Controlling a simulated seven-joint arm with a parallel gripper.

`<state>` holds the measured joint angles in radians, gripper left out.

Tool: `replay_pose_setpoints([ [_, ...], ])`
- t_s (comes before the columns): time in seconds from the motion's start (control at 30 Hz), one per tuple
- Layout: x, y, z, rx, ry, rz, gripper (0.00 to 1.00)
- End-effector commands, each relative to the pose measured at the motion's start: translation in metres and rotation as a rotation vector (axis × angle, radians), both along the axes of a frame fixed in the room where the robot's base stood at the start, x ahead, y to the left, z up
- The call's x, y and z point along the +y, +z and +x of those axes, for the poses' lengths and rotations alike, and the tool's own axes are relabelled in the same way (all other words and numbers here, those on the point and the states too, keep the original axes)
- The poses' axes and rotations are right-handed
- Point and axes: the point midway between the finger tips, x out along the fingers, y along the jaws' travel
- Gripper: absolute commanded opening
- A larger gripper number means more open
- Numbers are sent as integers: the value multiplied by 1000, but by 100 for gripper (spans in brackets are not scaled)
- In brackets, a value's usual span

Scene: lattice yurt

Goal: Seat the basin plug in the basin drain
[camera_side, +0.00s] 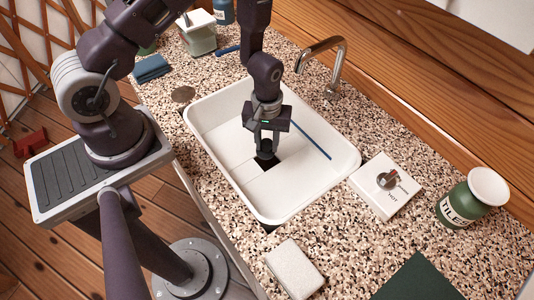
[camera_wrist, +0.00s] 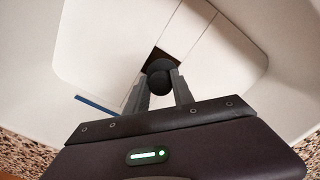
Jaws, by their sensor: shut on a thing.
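My gripper (camera_side: 266,143) reaches down into the white basin (camera_side: 218,148) and is shut on a dark round basin plug (camera_side: 265,155). In the wrist view the black plug (camera_wrist: 160,76) sits between the two grey fingertips of my gripper (camera_wrist: 158,88). The basin drain shows as a dark square opening (camera_side: 267,163) in the basin floor, right by the plug. In the wrist view part of the dark drain (camera_wrist: 154,58) shows beyond the plug, and the plug hides the rest. I cannot tell how high the plug is above the drain.
A blue stick (camera_side: 311,140) lies in the basin's right part. A chrome tap (camera_side: 338,65) stands behind the basin. A white plate with a knob (camera_side: 386,184) and a green jar (camera_side: 468,204) stand to the right. A pale block (camera_side: 293,268) lies in front of the basin.

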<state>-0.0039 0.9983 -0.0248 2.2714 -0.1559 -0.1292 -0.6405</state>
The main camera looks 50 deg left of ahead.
Motion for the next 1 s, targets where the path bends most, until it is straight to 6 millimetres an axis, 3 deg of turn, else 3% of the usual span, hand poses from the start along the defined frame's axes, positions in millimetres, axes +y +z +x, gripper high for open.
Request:
replay_pose_setpoints([
  [0.2, 1, -42, 0, 2, 1, 1, 0],
  [0.43, 0, -47, 2, -4, 0, -1, 0],
  [0.47, 0, -47, 2, -5, 0, -1, 31],
  [0.63, 0, -47, 2, -4, 1, 1, 65],
  [0.67, 1, -47, 1, -3, 1, 0, 68],
  [1.0, 1, -45, 1, -2, 2, 1, 68],
])
